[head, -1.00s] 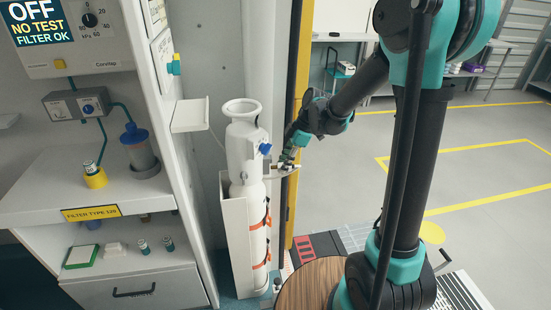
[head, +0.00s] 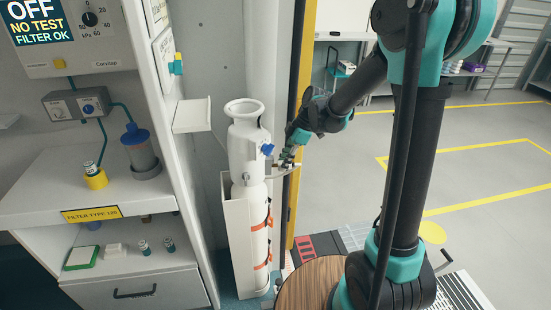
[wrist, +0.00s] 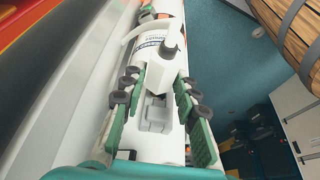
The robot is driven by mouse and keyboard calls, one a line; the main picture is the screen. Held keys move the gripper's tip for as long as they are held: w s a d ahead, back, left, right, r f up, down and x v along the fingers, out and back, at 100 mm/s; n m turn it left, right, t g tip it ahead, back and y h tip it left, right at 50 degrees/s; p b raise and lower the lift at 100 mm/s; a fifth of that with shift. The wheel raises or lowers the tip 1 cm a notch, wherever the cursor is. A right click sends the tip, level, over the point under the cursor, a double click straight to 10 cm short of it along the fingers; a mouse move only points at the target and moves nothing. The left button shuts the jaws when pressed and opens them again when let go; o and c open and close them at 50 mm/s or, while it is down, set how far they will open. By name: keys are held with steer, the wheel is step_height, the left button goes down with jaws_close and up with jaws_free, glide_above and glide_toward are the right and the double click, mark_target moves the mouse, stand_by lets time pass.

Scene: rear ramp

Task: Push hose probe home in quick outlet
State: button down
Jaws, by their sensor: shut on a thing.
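My gripper (head: 287,158) is beside the neck of a white cylinder (head: 256,225) in the head view, on its right, close to a blue knob (head: 267,149). In the wrist view my gripper (wrist: 160,82) has its green fingers on either side of a pale grey-white stepped fitting (wrist: 154,115), seemingly the hose probe, and is shut on it. A white body (wrist: 152,66) with a dark knob (wrist: 170,48) lies just beyond the fingertips. I cannot make out the quick outlet's opening, or how deep the probe sits.
The cylinder stands in a white holder (head: 236,240) with orange straps. A small white wall shelf (head: 192,115) is to its left, and a yellow post (head: 302,130) is right behind my gripper. A round wooden top (head: 308,285) is below. Open floor lies to the right.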

steer(key=shift+s, duration=0.45)
stand_by(0.3)
steer(key=shift+w+a, duration=0.25)
steer(key=shift+a, duration=0.3)
steer(key=shift+s+a, duration=0.4)
steer(key=shift+s, duration=0.05)
stand_by(0.7)
steer(key=c, duration=1.1)
jaws_free()
steer(key=shift+a, duration=0.1)
steer(key=shift+c, duration=0.2)
steer(key=shift+o, duration=0.4)
steer(key=shift+w+a, duration=0.1)
steer(key=shift+w, duration=0.05)
